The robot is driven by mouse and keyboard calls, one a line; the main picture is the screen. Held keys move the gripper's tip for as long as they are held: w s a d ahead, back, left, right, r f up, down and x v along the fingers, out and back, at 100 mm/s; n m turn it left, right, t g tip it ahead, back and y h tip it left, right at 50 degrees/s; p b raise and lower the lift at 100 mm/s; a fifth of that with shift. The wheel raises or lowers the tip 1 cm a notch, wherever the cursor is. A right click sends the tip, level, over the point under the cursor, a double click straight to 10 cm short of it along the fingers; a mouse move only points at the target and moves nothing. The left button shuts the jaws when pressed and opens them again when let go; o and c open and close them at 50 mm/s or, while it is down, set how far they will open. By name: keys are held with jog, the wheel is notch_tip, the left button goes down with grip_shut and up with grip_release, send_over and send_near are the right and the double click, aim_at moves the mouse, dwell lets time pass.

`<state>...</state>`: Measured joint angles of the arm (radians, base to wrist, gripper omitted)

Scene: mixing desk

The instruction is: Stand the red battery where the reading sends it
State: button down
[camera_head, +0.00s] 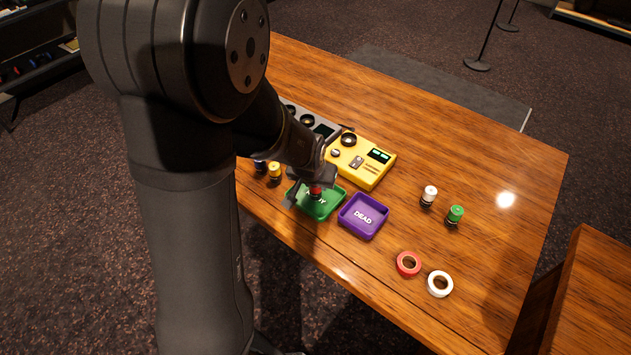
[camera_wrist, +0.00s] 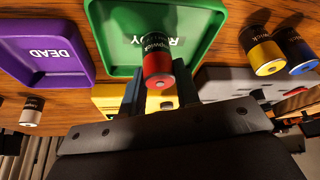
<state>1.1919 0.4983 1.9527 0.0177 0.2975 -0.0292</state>
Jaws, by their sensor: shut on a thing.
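My gripper (camera_head: 316,182) is shut on the red battery (camera_head: 315,192), which has a red end and a dark body. In the wrist view the red battery (camera_wrist: 158,65) shows between the fingers, over the green tray (camera_wrist: 112,45). The green tray (camera_head: 326,211) has white lettering, partly hidden, ending in "Y". I cannot tell whether the battery touches its floor. The purple tray (camera_head: 366,226), marked "DEAD", is empty beside it. The yellow tester (camera_head: 367,165) stands behind the trays; its display (camera_head: 379,156) is lit greenish but too small to read.
A yellow battery (camera_head: 275,171) and a blue battery (camera_wrist: 298,52) stand left of the green tray. A white battery (camera_head: 429,196) and a green battery (camera_head: 455,215) stand at right. Red tape (camera_head: 409,263) and white tape (camera_head: 440,284) lie in front. A grey device (camera_head: 322,128) adjoins the tester.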

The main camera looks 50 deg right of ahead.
jog(key=c, duration=1.1)
grip_release()
jog(key=shift+f, duration=0.1)
jog(key=shift+r, duration=0.4)
jog(key=v, duration=1.1)
jog(key=shift+s+a+r, duration=0.15)
jog(key=shift+a+r, duration=0.05)
jog(key=shift+a, duration=0.1)
jog(key=shift+x, duration=6.2)
jog(key=shift+r, duration=0.2)
